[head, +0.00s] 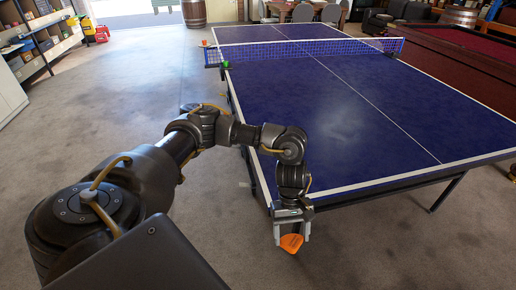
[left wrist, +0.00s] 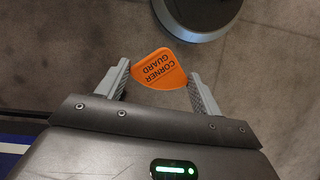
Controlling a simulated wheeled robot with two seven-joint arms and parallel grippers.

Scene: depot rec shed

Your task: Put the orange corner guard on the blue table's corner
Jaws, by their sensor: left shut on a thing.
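The orange corner guard (head: 291,243) is held in my left gripper (head: 291,232), just off the near left corner of the blue table (head: 330,120). In the left wrist view the guard (left wrist: 158,70), lettered "CORNER GUARD", sits between the two grey fingers of the left gripper (left wrist: 160,88). The guard is apart from the table, over bare floor. The table's near left corner is partly hidden behind my left wrist. A strip of the table's blue top and white edge line (left wrist: 15,146) shows at the lower left of the wrist view. My right gripper is not in view.
A net (head: 300,50) crosses the table, with a small green thing (head: 226,64) at its left end. A red-topped table (head: 455,55) stands at the right. Shelves (head: 40,45) stand at the far left. The grey floor left of the table is clear.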

